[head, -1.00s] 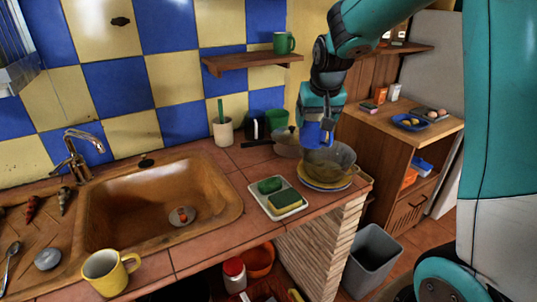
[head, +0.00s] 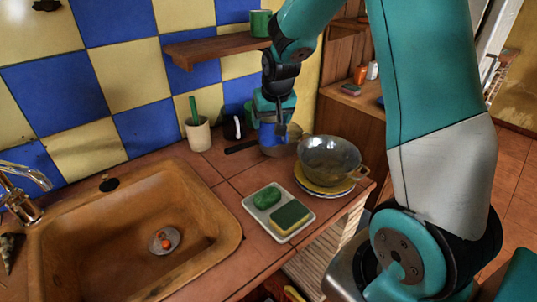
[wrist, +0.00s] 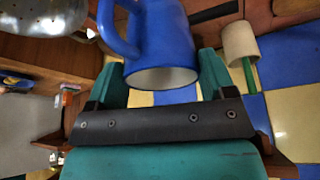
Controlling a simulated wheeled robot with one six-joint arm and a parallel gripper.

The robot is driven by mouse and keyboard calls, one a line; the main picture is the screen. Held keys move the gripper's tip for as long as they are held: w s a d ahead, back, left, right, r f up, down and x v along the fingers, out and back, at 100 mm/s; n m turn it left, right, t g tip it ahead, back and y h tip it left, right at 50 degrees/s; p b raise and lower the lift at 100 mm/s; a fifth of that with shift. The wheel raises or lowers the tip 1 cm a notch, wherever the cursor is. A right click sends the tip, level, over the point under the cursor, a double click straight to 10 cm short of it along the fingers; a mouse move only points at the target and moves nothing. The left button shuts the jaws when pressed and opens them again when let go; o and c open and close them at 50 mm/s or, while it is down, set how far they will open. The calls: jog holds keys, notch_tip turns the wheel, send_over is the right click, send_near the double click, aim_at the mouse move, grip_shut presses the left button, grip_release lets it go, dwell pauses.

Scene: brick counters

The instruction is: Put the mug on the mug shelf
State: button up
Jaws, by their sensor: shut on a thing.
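My gripper (head: 278,124) is shut on a blue mug (head: 268,140) and holds it over the back of the counter, below and a little right of the wooden shelf (head: 215,48). In the wrist view the blue mug (wrist: 165,45) sits between the teal fingers (wrist: 160,82), its pale opening and its handle showing. The wall shelf has a green mug (head: 260,22) near its right end, partly beside my arm. The shelf's left and middle are bare.
A metal colander (head: 330,158) on plates stands right of my gripper, with a saucepan behind the held mug. A tray (head: 278,212) with sponges lies in front. A utensil cup (head: 198,133) and black mug (head: 233,127) stand left. The sink (head: 140,230) is further left.

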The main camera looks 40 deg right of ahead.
notch_tip(320, 180, down, 12)
jog(key=shift+f+p, duration=0.2)
jog(key=shift+p, duration=0.35)
jog(key=shift+f, duration=0.2)
jog(key=o, duration=1)
